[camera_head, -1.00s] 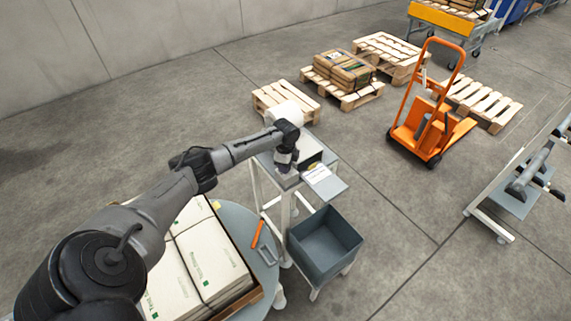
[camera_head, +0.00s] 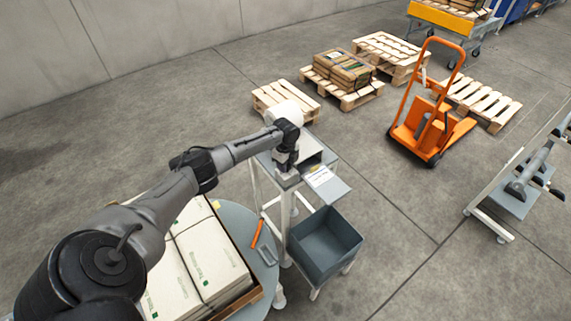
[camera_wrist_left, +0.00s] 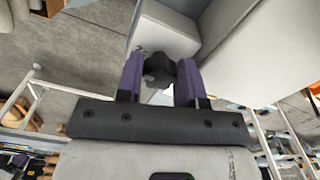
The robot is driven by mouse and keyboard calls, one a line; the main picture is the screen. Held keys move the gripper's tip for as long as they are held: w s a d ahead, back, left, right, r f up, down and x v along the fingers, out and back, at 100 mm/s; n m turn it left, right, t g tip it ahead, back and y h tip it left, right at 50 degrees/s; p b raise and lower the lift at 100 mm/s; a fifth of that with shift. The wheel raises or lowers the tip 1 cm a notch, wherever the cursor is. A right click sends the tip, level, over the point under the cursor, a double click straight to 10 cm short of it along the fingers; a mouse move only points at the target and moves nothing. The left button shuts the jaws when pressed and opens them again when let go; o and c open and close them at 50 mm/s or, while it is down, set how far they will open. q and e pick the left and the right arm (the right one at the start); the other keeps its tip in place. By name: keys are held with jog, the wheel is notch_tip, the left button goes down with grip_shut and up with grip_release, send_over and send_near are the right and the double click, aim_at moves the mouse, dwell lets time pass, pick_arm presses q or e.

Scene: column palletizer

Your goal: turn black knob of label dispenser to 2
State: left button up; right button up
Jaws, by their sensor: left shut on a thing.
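The label dispenser (camera_head: 308,149) is a grey box on a white-legged stand, with a white roll at its back. My left gripper (camera_head: 285,172) is at the dispenser's near left side, pointing down, and hides the knob in the head view. In the left wrist view the black knob (camera_wrist_left: 158,68) sits between the two purple-lined fingers of my left gripper (camera_wrist_left: 159,76). The fingers are shut on it. The knob's number marks cannot be read. My right gripper is not in view.
A dark grey bin (camera_head: 326,240) stands below the dispenser's front flap (camera_head: 327,184). A round table (camera_head: 238,216) with wrapped packs, an orange-handled tool (camera_head: 257,232) and a clip is close on the left. An orange trolley (camera_head: 430,125) and pallets stand farther off.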

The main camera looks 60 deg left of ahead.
pick_arm(q)
jog(key=o, duration=0.7)
jog(key=shift+d, duration=0.1)
jog(key=shift+o, duration=1.1)
jog(key=shift+s, duration=0.1)
jog(key=shift+f, duration=0.1)
